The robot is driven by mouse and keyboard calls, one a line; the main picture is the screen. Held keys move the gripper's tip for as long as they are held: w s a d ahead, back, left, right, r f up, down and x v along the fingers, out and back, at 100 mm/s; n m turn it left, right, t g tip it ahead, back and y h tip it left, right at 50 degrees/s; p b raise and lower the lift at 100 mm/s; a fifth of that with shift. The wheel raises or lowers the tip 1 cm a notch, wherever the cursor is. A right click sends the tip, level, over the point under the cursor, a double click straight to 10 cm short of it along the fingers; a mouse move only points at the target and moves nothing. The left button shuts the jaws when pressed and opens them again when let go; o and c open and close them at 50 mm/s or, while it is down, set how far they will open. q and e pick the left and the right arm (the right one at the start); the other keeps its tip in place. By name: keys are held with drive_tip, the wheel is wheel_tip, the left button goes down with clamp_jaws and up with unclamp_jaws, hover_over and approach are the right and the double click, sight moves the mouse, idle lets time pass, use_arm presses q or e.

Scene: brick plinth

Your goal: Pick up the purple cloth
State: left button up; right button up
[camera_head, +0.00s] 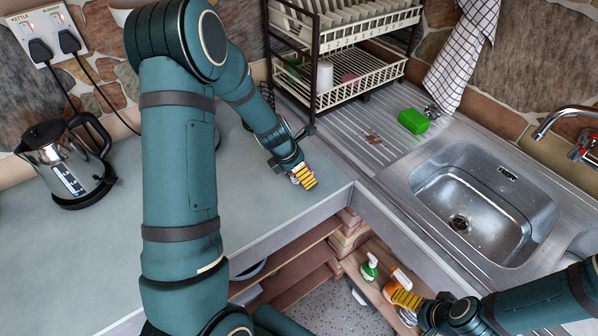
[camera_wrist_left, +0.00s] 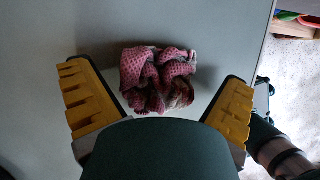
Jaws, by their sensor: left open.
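A crumpled pinkish-purple cloth with dark dots (camera_wrist_left: 158,78) lies on the grey worktop in the left wrist view. My left gripper (camera_head: 304,177) is over the worktop near its inner corner, pointing down. In the left wrist view its yellow fingers stand wide apart, one on each side of the cloth, with a gap to it on both sides. In the head view the gripper mostly hides the cloth. My right gripper (camera_head: 407,299) is at the lower right, away from the cloth; its fingers overlap, so its opening is unclear.
A kettle (camera_head: 65,165) stands far left. Spray bottles (camera_head: 370,268) are on a shelf below the worktop edge. The worktop left of the gripper is clear.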

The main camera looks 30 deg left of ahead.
use_arm(q)
drive_tip(key=c, duration=0.7)
drive_tip(key=shift+o, duration=0.2)
drive_tip(key=shift+r, duration=0.1)
